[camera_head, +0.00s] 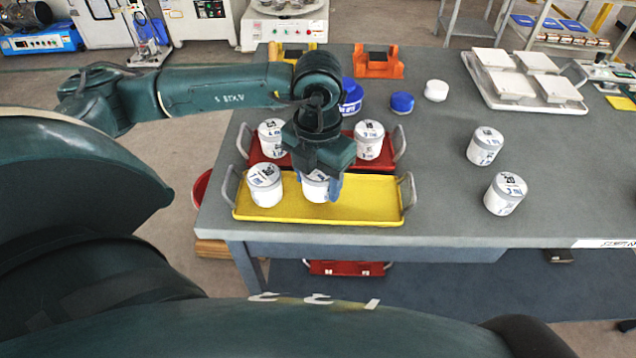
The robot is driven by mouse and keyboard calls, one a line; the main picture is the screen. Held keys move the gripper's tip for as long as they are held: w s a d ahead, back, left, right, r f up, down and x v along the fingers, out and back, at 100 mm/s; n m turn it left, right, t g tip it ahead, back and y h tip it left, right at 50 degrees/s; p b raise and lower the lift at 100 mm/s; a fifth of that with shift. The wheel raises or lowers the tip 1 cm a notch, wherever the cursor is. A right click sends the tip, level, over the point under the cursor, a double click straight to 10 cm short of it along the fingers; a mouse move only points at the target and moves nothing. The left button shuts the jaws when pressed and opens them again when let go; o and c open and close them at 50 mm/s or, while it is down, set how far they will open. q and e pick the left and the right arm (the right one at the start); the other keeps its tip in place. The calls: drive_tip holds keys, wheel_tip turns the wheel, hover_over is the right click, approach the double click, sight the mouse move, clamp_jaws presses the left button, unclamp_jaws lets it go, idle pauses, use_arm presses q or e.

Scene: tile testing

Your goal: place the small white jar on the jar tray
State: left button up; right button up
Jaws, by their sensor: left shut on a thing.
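My left gripper (320,190) points down over the yellow tray (375,212), shut on a white jar (315,188). The gripper hides most of this jar, and I cannot tell whether its base touches the tray. Another white jar (264,188) stands upright on the yellow tray, left of the gripper. Behind, a red tray (258,158) carries a white jar (271,140) at its left and another white jar (369,142) at its right. Two more labelled white jars, a farther one (484,148) and a nearer one (504,195), stand on the table. My right gripper is out of view.
A small white round container (436,91), a small blue one (402,103) and a larger blue one (351,97) stand behind the trays on the grey table (440,150). An orange holder (379,66) and a tray of white tiles (568,108) are farther back.

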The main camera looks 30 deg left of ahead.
use_arm(q)
drive_tip(key=shift+f, duration=0.95)
drive_tip(key=shift+f, duration=0.1)
drive_tip(key=o, duration=0.6)
drive_tip(key=shift+f, duration=0.1)
drive_tip(key=o, duration=0.4)
drive_tip(key=shift+o, duration=0.2)
